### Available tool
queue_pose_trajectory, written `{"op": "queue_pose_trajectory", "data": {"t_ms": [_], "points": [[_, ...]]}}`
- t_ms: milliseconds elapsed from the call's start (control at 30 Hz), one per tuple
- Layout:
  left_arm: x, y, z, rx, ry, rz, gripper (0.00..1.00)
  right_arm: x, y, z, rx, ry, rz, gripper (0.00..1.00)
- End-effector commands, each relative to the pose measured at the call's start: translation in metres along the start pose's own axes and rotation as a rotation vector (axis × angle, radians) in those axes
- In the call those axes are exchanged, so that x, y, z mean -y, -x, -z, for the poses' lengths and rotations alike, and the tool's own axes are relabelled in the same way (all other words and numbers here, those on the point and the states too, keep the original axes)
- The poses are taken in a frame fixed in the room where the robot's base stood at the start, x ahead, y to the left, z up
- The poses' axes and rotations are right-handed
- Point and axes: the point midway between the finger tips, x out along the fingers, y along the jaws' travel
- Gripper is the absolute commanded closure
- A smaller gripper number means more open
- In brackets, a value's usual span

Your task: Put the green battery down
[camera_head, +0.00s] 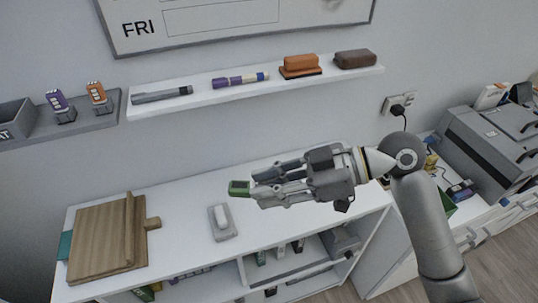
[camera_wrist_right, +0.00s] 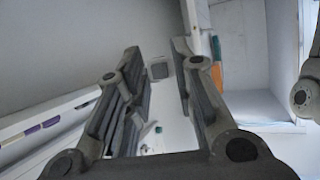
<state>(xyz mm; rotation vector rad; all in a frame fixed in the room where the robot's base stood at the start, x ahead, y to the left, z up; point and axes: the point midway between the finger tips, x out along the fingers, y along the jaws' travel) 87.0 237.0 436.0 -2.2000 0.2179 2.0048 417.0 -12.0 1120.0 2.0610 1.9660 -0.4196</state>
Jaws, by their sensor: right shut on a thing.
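The green battery (camera_head: 239,188) is a small green block at the fingertips of my right gripper (camera_head: 256,186). The gripper reaches in from the right and is shut on it. In the head view they appear over the white desk top (camera_head: 185,205), to the right of and above a grey holder with a white piece (camera_head: 221,222). The height above the desk is hard to tell. In the wrist view the fingers of my right gripper (camera_wrist_right: 157,52) show, but I cannot clearly make out the battery between them. My left gripper is not in view.
A wooden board (camera_head: 100,238) lies at the desk's left end. A wall shelf (camera_head: 200,92) holds markers and erasers; battery-like items (camera_head: 58,102) stand in a grey rack at left. A printer (camera_head: 490,145) is at right. The desk top's back middle is clear.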

Motion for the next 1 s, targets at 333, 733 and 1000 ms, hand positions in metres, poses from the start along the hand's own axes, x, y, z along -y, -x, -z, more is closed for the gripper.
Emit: {"op": "queue_pose_trajectory", "data": {"t_ms": [333,733,1000], "points": [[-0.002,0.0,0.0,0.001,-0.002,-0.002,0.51,-0.007,0.017,-0.015,0.0,-0.034,-0.075,0.99],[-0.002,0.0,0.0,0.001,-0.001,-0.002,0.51,-0.017,0.105,-0.097,-0.002,-0.181,-0.417,0.99],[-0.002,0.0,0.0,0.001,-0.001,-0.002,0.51,-0.012,0.138,-0.124,-0.004,-0.219,-0.524,0.99]]}}
